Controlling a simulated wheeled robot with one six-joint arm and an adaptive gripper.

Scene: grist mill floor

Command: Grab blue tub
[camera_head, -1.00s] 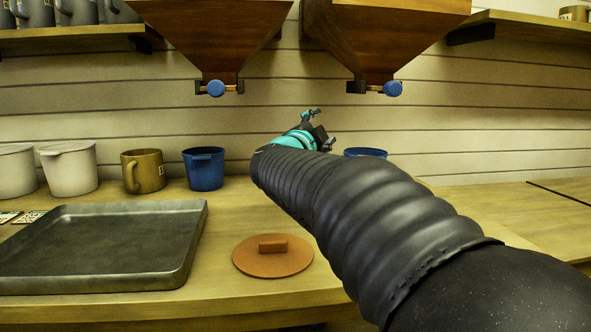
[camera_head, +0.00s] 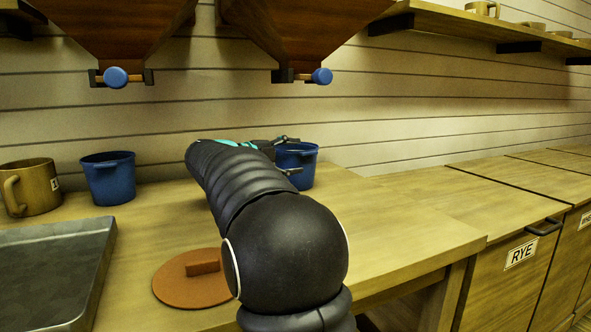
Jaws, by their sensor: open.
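One blue tub (camera_head: 299,165) stands on the bench right of my arm, its left part hidden behind my gripper. A second blue tub (camera_head: 109,178) stands on the bench left of my arm, beside a brown mug. My gripper (camera_head: 289,154) is at the near left side of the right-hand tub, its dark fingers open close to the rim. I cannot tell whether the fingers touch the tub or straddle its wall. My arm hides most of the gripper's body.
A brown mug (camera_head: 31,187), a grey metal tray (camera_head: 60,262) and an orange-brown lid (camera_head: 193,278) are on the bench (camera_head: 400,215). Two wooden hoppers (camera_head: 305,35) with blue knobs hang above. A bin labelled RYE (camera_head: 520,255) stands at right. The bench right of the tub is clear.

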